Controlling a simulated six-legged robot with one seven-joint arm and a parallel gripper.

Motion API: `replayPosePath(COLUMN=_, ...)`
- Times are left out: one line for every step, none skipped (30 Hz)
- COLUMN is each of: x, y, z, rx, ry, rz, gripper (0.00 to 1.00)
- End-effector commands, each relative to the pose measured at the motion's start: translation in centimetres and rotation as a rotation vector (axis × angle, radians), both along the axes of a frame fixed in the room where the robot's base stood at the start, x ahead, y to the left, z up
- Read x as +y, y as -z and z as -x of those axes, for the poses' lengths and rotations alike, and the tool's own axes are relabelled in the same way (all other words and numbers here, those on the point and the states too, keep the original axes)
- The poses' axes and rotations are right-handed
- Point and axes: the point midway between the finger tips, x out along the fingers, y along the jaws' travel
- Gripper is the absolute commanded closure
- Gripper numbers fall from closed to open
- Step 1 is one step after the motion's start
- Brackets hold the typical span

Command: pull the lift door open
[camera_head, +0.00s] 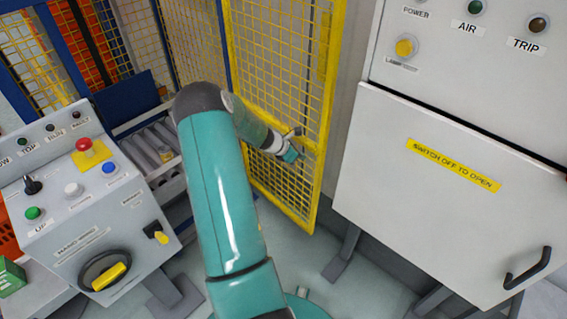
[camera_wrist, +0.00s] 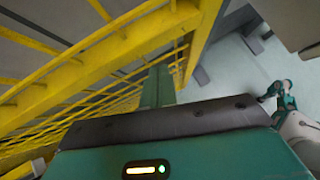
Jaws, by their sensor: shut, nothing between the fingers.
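The lift door (camera_head: 272,45) is a yellow frame with yellow mesh. It stands swung out at an angle from a blue post, and the roller opening to its left is uncovered. My gripper (camera_head: 291,154) is shut and empty, in front of the lower mesh near the door's right edge. In the wrist view the door's yellow frame (camera_wrist: 105,48) crosses the upper left, close to the teal fingers (camera_wrist: 158,86). I cannot tell whether they touch the door. No handle shows clearly; my wrist may hide it.
A control console (camera_head: 90,200) with buttons and a rotary switch stands at the left. Rollers (camera_head: 150,150) lie behind it. A large grey cabinet (camera_head: 440,210) with a black handle stands at the right, close to the door's free edge. Some floor (camera_head: 305,260) is clear below the door.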

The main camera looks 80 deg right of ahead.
Motion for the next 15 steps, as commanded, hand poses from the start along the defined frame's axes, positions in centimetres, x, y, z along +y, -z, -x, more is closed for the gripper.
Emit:
replayPosePath(x=-0.7, y=0.0, z=0.6, rx=0.0, ry=-0.014, rz=0.0, gripper=1.0)
replayPosePath(x=-1.0, y=0.0, z=0.8, rx=0.0, ry=-0.025, rz=0.0, gripper=1.0)
replayPosePath(x=-1.4, y=0.0, z=1.1, rx=0.0, ry=-0.035, rz=0.0, gripper=1.0)
replayPosePath(x=-1.6, y=0.0, z=1.3, rx=0.0, ry=-0.042, rz=0.0, gripper=1.0)
replayPosePath(x=-1.8, y=0.0, z=1.4, rx=0.0, ry=-0.049, rz=0.0, gripper=1.0)
replayPosePath(x=-2.1, y=0.0, z=1.5, rx=-0.001, ry=-0.057, rz=0.001, gripper=1.0)
replayPosePath(x=-2.2, y=0.0, z=1.6, rx=-0.001, ry=-0.06, rz=0.0, gripper=1.0)
replayPosePath(x=-2.3, y=0.0, z=1.6, rx=-0.001, ry=-0.064, rz=0.0, gripper=1.0)
replayPosePath(x=-2.4, y=0.0, z=1.7, rx=-0.001, ry=-0.066, rz=-0.001, gripper=1.0)
replayPosePath(x=-2.4, y=0.0, z=1.7, rx=-0.001, ry=-0.068, rz=-0.001, gripper=1.0)
replayPosePath(x=-2.4, y=0.0, z=1.8, rx=-0.001, ry=-0.069, rz=0.0, gripper=1.0)
replayPosePath(x=-2.4, y=0.0, z=1.8, rx=-0.001, ry=-0.069, rz=-0.001, gripper=1.0)
replayPosePath(x=-2.4, y=0.0, z=1.8, rx=-0.001, ry=-0.069, rz=-0.001, gripper=1.0)
replayPosePath(x=-2.4, y=0.0, z=1.8, rx=-0.001, ry=-0.069, rz=-0.001, gripper=1.0)
replayPosePath(x=-2.4, y=0.0, z=1.7, rx=-0.001, ry=-0.069, rz=0.0, gripper=1.0)
